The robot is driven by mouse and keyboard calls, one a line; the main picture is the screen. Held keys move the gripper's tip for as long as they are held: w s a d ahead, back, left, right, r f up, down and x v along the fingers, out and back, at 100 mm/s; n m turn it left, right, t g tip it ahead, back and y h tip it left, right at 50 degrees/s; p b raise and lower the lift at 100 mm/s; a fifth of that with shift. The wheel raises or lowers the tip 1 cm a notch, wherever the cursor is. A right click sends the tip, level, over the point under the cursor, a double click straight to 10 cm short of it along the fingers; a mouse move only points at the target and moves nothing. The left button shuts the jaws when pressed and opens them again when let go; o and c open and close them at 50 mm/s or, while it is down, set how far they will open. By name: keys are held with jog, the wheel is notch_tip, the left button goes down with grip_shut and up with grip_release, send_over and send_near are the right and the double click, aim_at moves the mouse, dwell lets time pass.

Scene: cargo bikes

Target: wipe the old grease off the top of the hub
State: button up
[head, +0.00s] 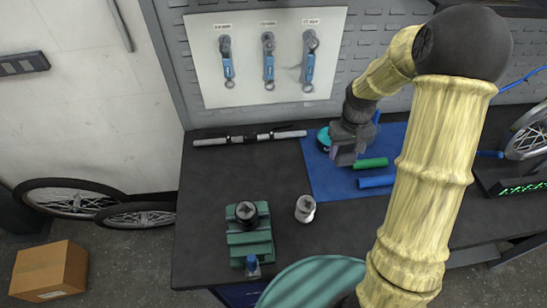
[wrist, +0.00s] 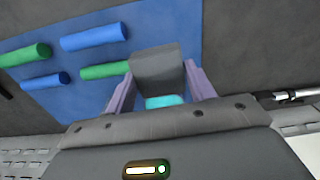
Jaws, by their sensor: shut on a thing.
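The hub (head: 246,211) is a dark round part with a grey top, upright in the green vise (head: 250,243) at the bench's front left. I cannot make out grease on it. My gripper (head: 345,152) is over the blue mat, up and to the right of the hub and well apart from it. In the wrist view my gripper (wrist: 160,88) has its two purple fingers on either side of a dark grey block (wrist: 157,68) with a teal part (wrist: 165,101) below it. The gripper is shut on this block. The block's far side is hidden.
Green and blue cylinders (head: 376,181) lie on the blue mat (head: 330,185). A white canister (head: 305,209) stands right of the vise. A long bar (head: 250,137) lies along the back. Three wrenches hang on a white panel (head: 245,95). Bench between mat and vise is mostly clear.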

jog(key=s+d+r+m+p, duration=0.2)
jog(key=d+r+m+p, duration=0.6)
jog(key=r+p, duration=0.6)
jog(key=d+p, duration=0.1)
jog(key=p, duration=0.2)
jog(key=shift+d+r+m, duration=0.15)
jog(key=shift+d+m, duration=0.1)
jog(key=shift+m, duration=0.05)
jog(key=shift+w+a, duration=0.15)
jog(key=shift+w, duration=0.05)
